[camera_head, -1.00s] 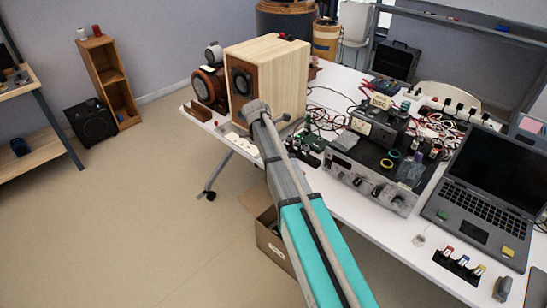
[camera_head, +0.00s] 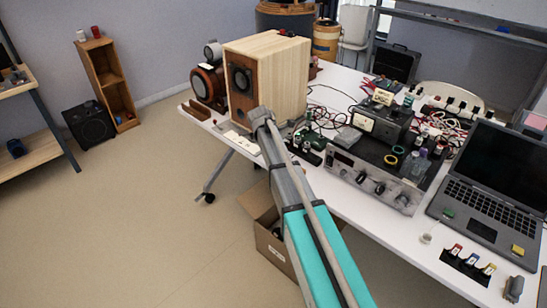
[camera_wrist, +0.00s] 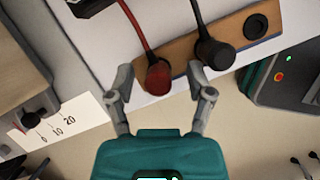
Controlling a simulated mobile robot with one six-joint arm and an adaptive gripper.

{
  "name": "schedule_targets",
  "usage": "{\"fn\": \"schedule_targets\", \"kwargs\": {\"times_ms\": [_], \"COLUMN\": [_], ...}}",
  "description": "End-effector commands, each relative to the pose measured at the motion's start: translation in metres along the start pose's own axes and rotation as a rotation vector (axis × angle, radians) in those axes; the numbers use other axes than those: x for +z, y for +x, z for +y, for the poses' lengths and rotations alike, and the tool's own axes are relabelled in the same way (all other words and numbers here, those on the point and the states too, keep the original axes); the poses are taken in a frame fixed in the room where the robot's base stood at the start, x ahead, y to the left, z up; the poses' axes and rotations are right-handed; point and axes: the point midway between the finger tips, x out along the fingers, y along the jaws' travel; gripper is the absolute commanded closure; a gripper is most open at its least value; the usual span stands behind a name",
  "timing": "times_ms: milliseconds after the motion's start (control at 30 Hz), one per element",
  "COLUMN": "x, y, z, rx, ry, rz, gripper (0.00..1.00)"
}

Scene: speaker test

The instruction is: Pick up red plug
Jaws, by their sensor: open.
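The red plug (camera_wrist: 158,78) stands in a brown wooden strip (camera_wrist: 180,49) in the wrist view, with a red cable leading up from it. My gripper (camera_wrist: 160,70) is open, with one finger on each side of the red plug. No clear contact shows. A black plug (camera_wrist: 215,53) with a black cable is in the same strip, just right of the right fingertip. In the head view, my gripper end (camera_head: 262,117) is by the lower front of the wooden speaker box (camera_head: 283,75); I cannot make out the plug between the fingers there.
A device with red and green lights (camera_wrist: 290,80) stands at the right. A white scale card (camera_wrist: 58,127) lies at the left. A laptop (camera_head: 500,180) and electronics (camera_head: 375,170) crowd the white table.

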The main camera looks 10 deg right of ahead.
Motion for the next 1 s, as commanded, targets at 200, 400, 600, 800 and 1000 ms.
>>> {"fn": "schedule_targets", "kwargs": {"times_ms": [200, 400, 600, 800, 1000], "x": [0.0001, 0.0000, -0.0002, -0.0003, -0.0005], "y": [0.0008, 0.0007, 0.0007, 0.0006, 0.0006], "z": [0.0000, 0.0000, 0.0001, 0.0001, 0.0001], "rx": [0.000, 0.000, 0.000, 0.000, 0.000], "ry": [0.000, -0.001, -0.001, -0.001, -0.001], "rz": [0.000, 0.000, 0.000, 0.000, 0.000], "gripper": [0.32, 0.32, 0.32, 0.69, 1.00]}}
